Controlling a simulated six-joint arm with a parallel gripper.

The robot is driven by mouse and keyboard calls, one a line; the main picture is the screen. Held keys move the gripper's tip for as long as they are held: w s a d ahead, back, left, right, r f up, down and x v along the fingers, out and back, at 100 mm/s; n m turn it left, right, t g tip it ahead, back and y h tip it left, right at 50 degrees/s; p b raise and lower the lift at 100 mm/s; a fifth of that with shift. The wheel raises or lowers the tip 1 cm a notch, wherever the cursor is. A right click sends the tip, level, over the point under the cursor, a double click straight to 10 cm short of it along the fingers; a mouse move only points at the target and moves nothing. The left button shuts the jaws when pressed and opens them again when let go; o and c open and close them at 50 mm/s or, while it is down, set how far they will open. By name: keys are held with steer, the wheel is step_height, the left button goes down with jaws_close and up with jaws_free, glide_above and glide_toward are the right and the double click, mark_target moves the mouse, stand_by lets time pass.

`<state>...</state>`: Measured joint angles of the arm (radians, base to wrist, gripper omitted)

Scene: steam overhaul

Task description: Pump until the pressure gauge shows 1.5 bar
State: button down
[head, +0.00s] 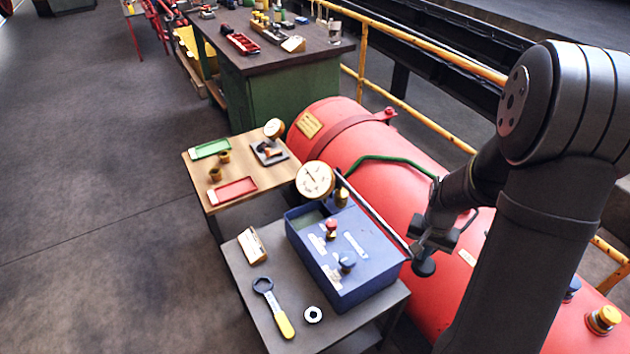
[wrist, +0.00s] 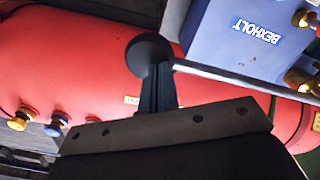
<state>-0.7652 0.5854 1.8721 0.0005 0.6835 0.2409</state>
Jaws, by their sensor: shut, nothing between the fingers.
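The hand pump is a blue box (head: 345,255) on a grey table, marked BEXHOLT in the wrist view (wrist: 240,35). A round, pale-faced pressure gauge (head: 315,180) stands at its back; its reading is too small to tell. The pump's long metal lever (head: 375,213) slopes down to the right and ends in a black ball knob (head: 424,268), also in the wrist view (wrist: 150,50). My gripper (head: 430,250) is at this knob. In the wrist view its fingers (wrist: 157,88) are shut and empty against or just beside the knob; I cannot tell whether they touch.
A red tank (head: 400,170) lies close behind the pump. A yellow-handled wrench (head: 272,305) and a ring (head: 313,314) lie in front. A wooden table (head: 195,165) with trays stands at left.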

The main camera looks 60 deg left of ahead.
step_height(320, 180, up, 11)
stand_by(0.3)
stand_by(0.5)
steer(key=shift+f, duration=8.05)
step_height(320, 180, up, 16)
step_height(320, 180, up, 5)
glide_above(419, 263)
steer(key=w, duration=0.1)
steer(key=shift+w+a, duration=0.15)
steer(key=shift+a, duration=0.15)
